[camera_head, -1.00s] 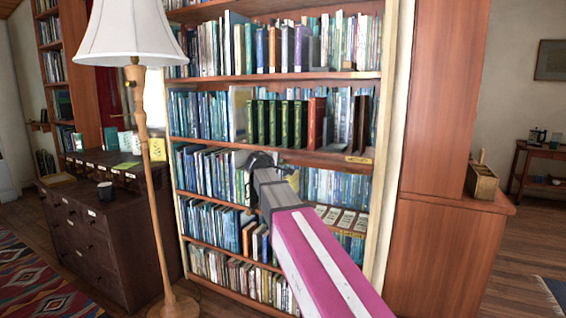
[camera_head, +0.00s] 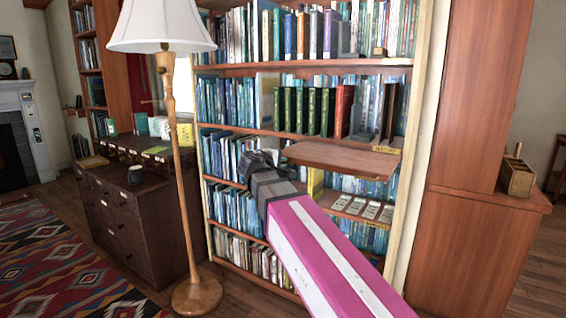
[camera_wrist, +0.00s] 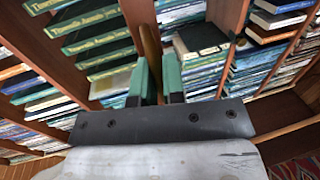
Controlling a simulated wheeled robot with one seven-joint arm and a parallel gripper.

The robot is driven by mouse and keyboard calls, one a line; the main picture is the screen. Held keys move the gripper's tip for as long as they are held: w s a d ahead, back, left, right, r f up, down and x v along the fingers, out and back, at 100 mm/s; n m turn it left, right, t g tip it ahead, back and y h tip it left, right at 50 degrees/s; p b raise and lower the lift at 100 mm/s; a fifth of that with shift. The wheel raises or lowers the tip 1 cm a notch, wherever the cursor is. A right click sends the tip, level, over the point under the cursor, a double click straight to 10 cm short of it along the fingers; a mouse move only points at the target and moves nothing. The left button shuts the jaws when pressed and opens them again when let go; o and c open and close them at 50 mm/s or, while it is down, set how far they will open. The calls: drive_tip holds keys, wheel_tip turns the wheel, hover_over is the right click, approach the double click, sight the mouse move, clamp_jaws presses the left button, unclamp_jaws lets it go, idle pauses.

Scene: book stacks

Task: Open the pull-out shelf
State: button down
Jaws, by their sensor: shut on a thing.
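The pull-out shelf (camera_head: 345,158) is a flat reddish-brown board that sticks out from the bookcase below the row of green books. A small label sits near its right end. My gripper (camera_head: 268,158) is at the shelf's left front end in the head view. In the wrist view the teal fingers (camera_wrist: 156,82) are close together, with a thin wooden edge of the shelf (camera_wrist: 150,42) between them. My gripper is shut on this edge. The exact contact is partly hidden by the fingers.
A floor lamp (camera_head: 176,150) stands left of my arm, close to the bookcase (camera_head: 310,70). A dark drawer cabinet (camera_head: 130,225) is behind it. A wooden side cabinet (camera_head: 470,230) stands at the right. Label cards (camera_head: 362,207) lie on the shelf below.

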drive_tip(key=c, duration=1.2)
unclamp_jaws()
drive_tip(key=shift+c, duration=0.2)
drive_tip(key=v, duration=1)
drive_tip(key=shift+s+a, duration=0.25)
drive_tip(key=shift+s, duration=0.05)
drive_tip(key=w+d+f+m+g+y, duration=0.15)
drive_tip(key=d+f+g, duration=0.4)
drive_tip(key=f, duration=0.85)
drive_tip(key=s+d+f+m+g+y, duration=0.2)
drive_tip(key=s+d+f+m, duration=0.1)
drive_tip(key=f, duration=0.7)
drive_tip(key=s+d+f+m+g+y, duration=0.2)
drive_tip(key=d+f, duration=0.4)
drive_tip(key=f, duration=0.4)
drive_tip(key=s+d+f+m+g+y, duration=0.3)
drive_tip(key=s+d+f+m, duration=0.1)
drive_tip(key=f, duration=0.7)
drive_tip(key=shift+s+d+y, duration=0.35)
drive_tip(key=shift+s+d, duration=0.4)
drive_tip(key=shift+s, duration=0.4)
